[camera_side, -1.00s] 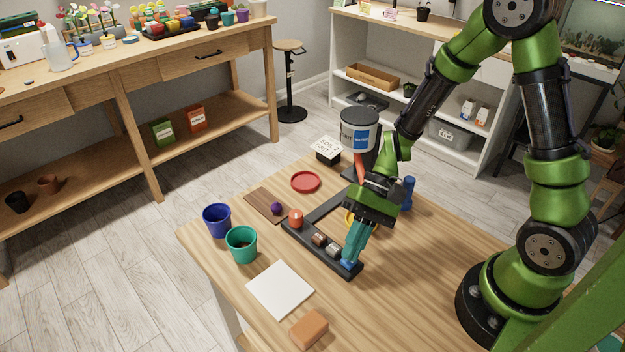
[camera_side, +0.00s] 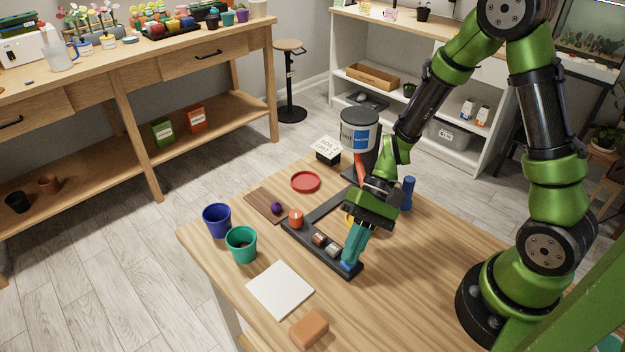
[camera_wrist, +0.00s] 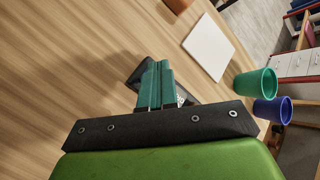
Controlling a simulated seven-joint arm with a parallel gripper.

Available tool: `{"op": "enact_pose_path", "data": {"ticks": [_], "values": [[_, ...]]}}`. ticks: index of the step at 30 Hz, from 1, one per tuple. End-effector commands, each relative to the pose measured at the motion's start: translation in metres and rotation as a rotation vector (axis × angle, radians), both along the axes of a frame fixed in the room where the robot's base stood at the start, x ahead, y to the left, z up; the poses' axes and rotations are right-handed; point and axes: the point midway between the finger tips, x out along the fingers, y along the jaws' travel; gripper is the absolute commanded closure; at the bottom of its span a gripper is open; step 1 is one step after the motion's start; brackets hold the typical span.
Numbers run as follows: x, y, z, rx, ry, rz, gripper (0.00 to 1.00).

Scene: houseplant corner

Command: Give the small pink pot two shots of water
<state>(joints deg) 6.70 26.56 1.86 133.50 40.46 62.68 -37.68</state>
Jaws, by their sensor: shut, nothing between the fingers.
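I cannot make out a small pink pot on the table in either view. A grey canister with a blue WATER label (camera_side: 359,138) stands on a dark stand at the back of the table. A black frame (camera_side: 300,236) lies in front of it, with an orange knob (camera_side: 296,216), brown and grey blocks (camera_side: 319,239) and a blue piece (camera_side: 350,265) along its near side. My gripper (camera_side: 350,256) has its teal fingers shut and empty, pointing down at the blue piece. I cannot tell whether they touch it. In the wrist view the fingers (camera_wrist: 155,75) hide that piece.
A blue pot (camera_side: 216,219) and a green pot (camera_side: 241,243) stand at the table's left edge. A white square (camera_side: 280,289), an orange block (camera_side: 309,329), a red saucer (camera_side: 305,182) and a brown board (camera_side: 262,203) lie around the frame. The front right of the table is clear.

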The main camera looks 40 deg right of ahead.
Motion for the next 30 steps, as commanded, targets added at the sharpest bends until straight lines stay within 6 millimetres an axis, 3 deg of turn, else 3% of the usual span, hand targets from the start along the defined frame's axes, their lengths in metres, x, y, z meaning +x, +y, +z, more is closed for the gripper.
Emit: {"op": "enact_pose_path", "data": {"ticks": [12, 23, 30], "values": [[0.0, 0.0, 0.017, -0.001, 0.0, 0.001, 1.0], [0.0, 0.0, 0.02, 0.0, -0.001, 0.001, 1.0], [0.0, 0.0, 0.043, -0.001, -0.004, 0.0, 1.0]]}}
